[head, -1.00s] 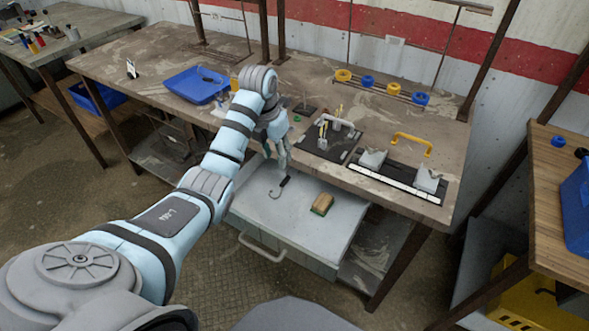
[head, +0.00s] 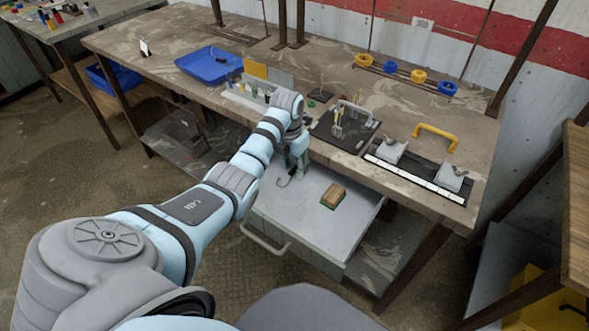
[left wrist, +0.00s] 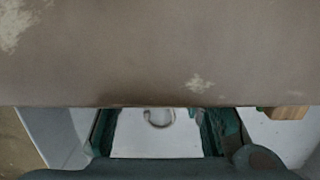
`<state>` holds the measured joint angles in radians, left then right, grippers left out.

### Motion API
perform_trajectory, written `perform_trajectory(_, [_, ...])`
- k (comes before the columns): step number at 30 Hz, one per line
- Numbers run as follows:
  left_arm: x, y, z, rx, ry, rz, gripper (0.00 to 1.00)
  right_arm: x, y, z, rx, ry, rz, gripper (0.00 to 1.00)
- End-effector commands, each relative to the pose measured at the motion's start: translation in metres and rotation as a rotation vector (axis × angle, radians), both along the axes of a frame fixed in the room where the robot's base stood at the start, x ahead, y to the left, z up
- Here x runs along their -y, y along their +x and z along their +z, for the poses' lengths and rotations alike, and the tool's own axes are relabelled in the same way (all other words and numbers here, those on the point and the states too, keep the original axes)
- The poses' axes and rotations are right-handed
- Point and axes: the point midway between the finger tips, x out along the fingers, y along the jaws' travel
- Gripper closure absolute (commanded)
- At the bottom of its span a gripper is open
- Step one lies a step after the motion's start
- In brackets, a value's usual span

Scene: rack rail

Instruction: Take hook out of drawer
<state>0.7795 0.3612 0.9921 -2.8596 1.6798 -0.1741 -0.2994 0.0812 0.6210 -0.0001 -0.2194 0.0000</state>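The drawer (head: 312,222) under the bench stands open. A hook (head: 284,182) lies in it; its curved metal end shows, and its dark handle is hidden behind my left gripper (head: 297,170). In the left wrist view my left gripper (left wrist: 160,138) has its green fingers spread apart, with the hook's curved end (left wrist: 159,124) seen in the gap between them. The gripper is low over the drawer, close to the hook; I cannot tell whether it touches it. My right gripper is not in view.
A wooden-backed brush (head: 333,195) lies in the drawer to the right of the hook. The bench top (left wrist: 160,55) overhangs the drawer's back and fills much of the left wrist view. A black board with fixtures (head: 345,127) and a blue tray (head: 208,66) stand on the bench.

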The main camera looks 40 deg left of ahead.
Motion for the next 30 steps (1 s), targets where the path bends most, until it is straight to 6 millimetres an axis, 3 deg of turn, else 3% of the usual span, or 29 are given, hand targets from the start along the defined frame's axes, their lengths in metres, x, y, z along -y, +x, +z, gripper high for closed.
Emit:
perform_trajectory(6, [0.0,0.001,-0.001,0.001,0.0,0.0,0.65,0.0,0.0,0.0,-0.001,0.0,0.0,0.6])
perform_trajectory(13, [0.0,0.001,0.0,0.001,0.0,0.0,1.0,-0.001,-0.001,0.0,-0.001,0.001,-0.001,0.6])
perform_trajectory(25, [0.0,-0.002,0.003,0.002,0.001,0.0,1.0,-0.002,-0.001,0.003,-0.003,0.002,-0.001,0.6])
perform_trajectory(30, [-0.001,-0.02,0.021,0.003,0.003,-0.001,1.0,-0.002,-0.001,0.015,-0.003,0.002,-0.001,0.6])
